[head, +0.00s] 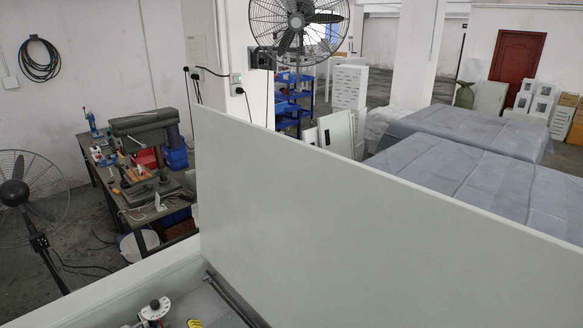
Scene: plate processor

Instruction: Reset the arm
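My gripper is not in view in the head view, and I cannot see what it holds or how it stands. A large pale grey-green flat panel (390,215) stands upright, tilted across the middle and right of the picture, and hides what lies behind it. It rises from a pale open housing (130,290) at the bottom. Inside the housing, at the bottom edge, a small white part with a round dial-like top (155,309) shows, cut off by the frame. Beside it is a small yellow and black piece (195,323), also cut off.
A workbench (110,185) with a green drill press (147,150) stands at the left. A floor fan (25,190) is at the far left, another fan (298,20) at the top. Covered stacks (480,140) fill the back right. Some floor shows between fan and bench.

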